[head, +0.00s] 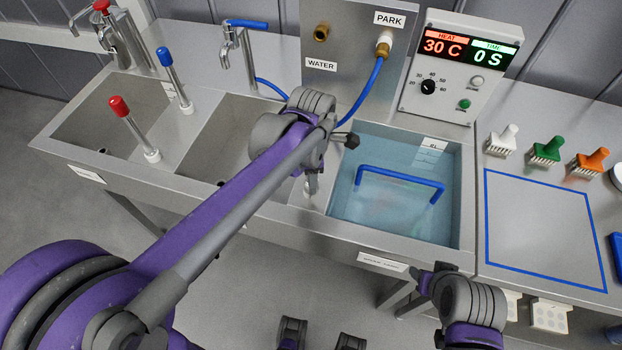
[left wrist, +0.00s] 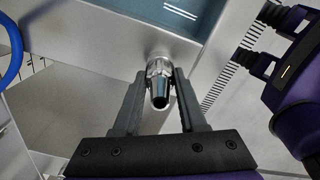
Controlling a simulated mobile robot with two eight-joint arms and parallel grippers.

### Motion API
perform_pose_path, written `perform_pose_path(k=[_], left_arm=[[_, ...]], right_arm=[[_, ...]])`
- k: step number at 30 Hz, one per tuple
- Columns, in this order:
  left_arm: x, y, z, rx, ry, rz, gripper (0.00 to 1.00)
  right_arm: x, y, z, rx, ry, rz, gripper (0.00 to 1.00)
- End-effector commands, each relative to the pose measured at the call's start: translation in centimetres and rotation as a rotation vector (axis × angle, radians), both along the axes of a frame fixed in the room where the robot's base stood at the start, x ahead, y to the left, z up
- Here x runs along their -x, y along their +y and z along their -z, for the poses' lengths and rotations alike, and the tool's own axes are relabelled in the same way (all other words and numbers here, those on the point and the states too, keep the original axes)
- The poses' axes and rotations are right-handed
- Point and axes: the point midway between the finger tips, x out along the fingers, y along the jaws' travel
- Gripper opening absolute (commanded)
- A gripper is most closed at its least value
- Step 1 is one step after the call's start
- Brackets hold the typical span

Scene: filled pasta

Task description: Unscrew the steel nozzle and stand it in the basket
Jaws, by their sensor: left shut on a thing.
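The steel nozzle (left wrist: 158,82) sits between the two fingers of my left gripper (left wrist: 156,98) in the left wrist view, and the gripper is shut on it. Its dark open end points toward the camera. Its far end is against the steel behind it in the picture, and I cannot tell whether it is attached there. In the head view my left gripper (head: 312,184) points down by the left front corner of the water tank. A blue handle (head: 400,172) stands in the tank; the basket below it is only faintly visible. My right wrist shows at the lower right, its jaws unclear.
The water tank (head: 458,195) has steel rims. Two sink basins lie to its left, with red and blue-topped posts (head: 134,125). A blue hose (head: 360,105) hangs behind my left wrist. Brushes (head: 545,150) stand behind a blue-outlined, empty area (head: 540,225) at the right.

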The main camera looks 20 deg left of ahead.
Motion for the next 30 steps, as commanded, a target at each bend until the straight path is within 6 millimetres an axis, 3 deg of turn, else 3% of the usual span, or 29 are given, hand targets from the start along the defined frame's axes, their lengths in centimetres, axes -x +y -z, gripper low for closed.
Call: perform_pose_path(k=[8,18,30], left_arm=[[0.02,0.03,-0.01,-0.001,0.000,-0.050,0.00],[0.05,0.03,-0.04,-0.001,0.000,-0.469,0.00],[0.06,0.03,-0.04,0.000,0.001,-0.541,0.00]], right_arm=[[-0.01,0.00,-0.07,0.000,0.000,0.000,0.50],[-0.11,0.00,-0.50,0.000,-0.002,0.000,0.50],[-0.13,0.00,-0.56,0.000,-0.002,0.000,0.50]])
